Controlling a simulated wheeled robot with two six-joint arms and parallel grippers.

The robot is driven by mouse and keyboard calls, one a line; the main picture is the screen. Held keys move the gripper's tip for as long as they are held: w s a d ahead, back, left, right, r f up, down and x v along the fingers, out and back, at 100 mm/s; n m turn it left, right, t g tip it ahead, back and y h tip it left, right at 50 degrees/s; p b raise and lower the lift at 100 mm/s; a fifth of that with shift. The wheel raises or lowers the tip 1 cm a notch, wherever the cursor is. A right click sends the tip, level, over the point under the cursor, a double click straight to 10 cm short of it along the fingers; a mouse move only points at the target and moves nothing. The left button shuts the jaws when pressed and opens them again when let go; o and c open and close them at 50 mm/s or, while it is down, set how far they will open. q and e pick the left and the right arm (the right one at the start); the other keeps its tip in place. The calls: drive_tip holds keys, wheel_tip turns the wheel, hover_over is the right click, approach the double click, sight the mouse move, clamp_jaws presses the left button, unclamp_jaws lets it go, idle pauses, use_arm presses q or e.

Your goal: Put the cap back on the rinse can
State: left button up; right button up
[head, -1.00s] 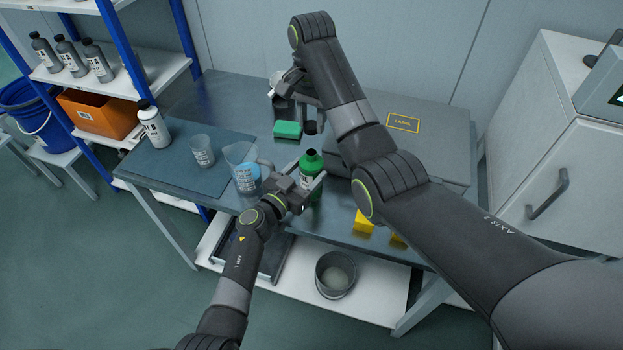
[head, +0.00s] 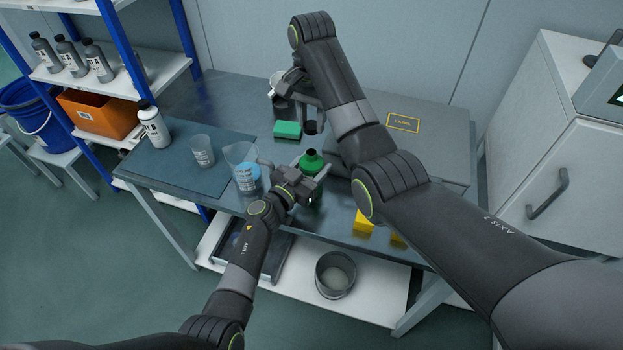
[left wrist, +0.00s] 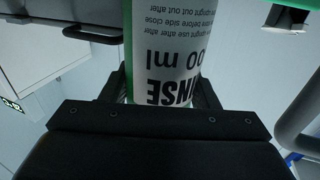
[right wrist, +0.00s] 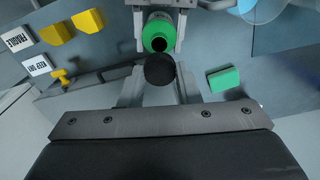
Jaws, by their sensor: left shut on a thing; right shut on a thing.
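The rinse can (head: 311,161) is a green bottle with a white label and an open neck. My left gripper (head: 307,187) is shut around its body, and the label (left wrist: 165,50) fills the left wrist view between the fingers. The black cap (head: 311,127) is held in my right gripper (head: 313,119), beyond the can in the head view, with a gap between them. In the right wrist view the cap (right wrist: 160,70) sits between the fingers, just below the can's dark mouth (right wrist: 158,43). I cannot tell whether the can touches the bench.
A green sponge block (head: 287,130) lies near the cap. A beaker with blue liquid (head: 243,170), an empty cup (head: 202,151) and a grey bottle (head: 153,127) stand to the left. Yellow blocks (head: 363,224) lie at the front edge. A grey labelled case (head: 425,130) is behind my right arm.

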use_arm(q)
drive_tip(key=shift+c, duration=0.3)
use_arm(e)
drive_tip(key=shift+f, duration=2.45)
drive_tip(key=shift+f, duration=0.1)
drive_tip(key=shift+f, duration=0.8)
drive_tip(key=shift+f, duration=0.55)
use_arm(q)
clamp_jaws()
use_arm(e)
drive_tip(key=m, duration=0.7)
drive_tip(key=shift+s, duration=0.1)
drive_tip(key=m, duration=1.1)
drive_tip(key=shift+s, duration=0.1)
drive_tip(key=m, duration=0.4)
drive_tip(key=shift+m, duration=0.4)
